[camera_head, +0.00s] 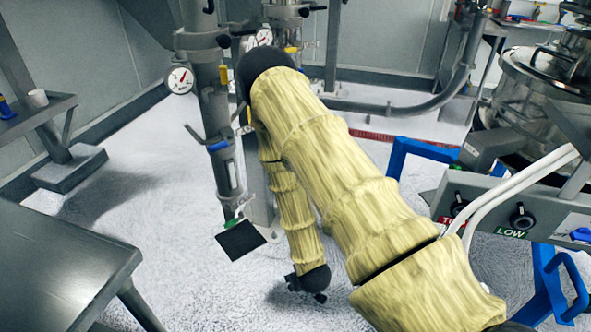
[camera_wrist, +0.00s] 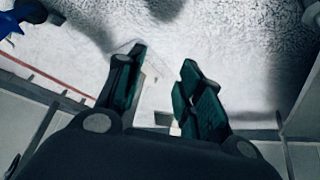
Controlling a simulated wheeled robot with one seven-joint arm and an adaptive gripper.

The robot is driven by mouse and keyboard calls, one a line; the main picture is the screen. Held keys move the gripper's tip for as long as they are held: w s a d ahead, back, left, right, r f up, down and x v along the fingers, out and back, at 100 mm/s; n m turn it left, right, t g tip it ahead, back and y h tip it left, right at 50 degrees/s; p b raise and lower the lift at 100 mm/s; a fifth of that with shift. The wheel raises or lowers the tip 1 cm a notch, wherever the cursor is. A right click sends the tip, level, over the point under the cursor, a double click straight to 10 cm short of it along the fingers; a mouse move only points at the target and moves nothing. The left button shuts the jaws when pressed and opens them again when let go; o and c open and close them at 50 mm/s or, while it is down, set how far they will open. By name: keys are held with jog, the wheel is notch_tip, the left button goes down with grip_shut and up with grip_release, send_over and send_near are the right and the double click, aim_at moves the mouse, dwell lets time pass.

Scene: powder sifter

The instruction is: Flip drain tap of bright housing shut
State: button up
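My gripper (camera_wrist: 161,66) shows in the wrist view with its two dark green-padded fingers apart and nothing between them, over pale floor. In the head view my arm bends down and ends in a dark tip near the floor; the fingers are too small to make out there. A shiny metal housing (camera_head: 287,28) stands at the top centre behind my arm, with a yellow handle (camera_head: 291,50) beside it; its lower part is hidden. A duller grey housing (camera_head: 211,110) stands left of my arm, with a blue tap handle (camera_head: 218,146) and a green one (camera_head: 232,222) low down.
A grey table (camera_head: 65,262) fills the lower left. A control box (camera_head: 510,208) on a blue frame (camera_head: 420,150) stands at right. A dark plate (camera_head: 240,240) lies near the grey housing's foot. Open floor (camera_head: 150,195) lies between the table and pipes.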

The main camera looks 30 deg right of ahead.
jog(key=w+d+m+t+h+b, duration=0.1)
jog(key=w+d+t+b, duration=0.2)
jog(key=w+d+b, duration=0.55)
jog(key=w+d+t+h+b, duration=0.1)
jog(key=w+d+t+b, duration=0.25)
jog(key=w, duration=0.95)
jog(key=w+d+r+t+h+b, duration=0.2)
jog(key=w+d+r+t+b, duration=0.3)
jog(key=w+d+r+b, duration=0.6)
jog(key=shift+d+b+x, duration=0.15)
jog(key=shift+b+x, duration=0.3)
jog(key=shift+x, duration=2.4)
jog(key=shift+d+b+x, duration=0.15)
jog(key=shift+b+x, duration=0.25)
jog(key=shift+x, duration=2.4)
jog(key=shift+s+f, duration=0.1)
jog(key=shift+f, duration=0.05)
grip_shut()
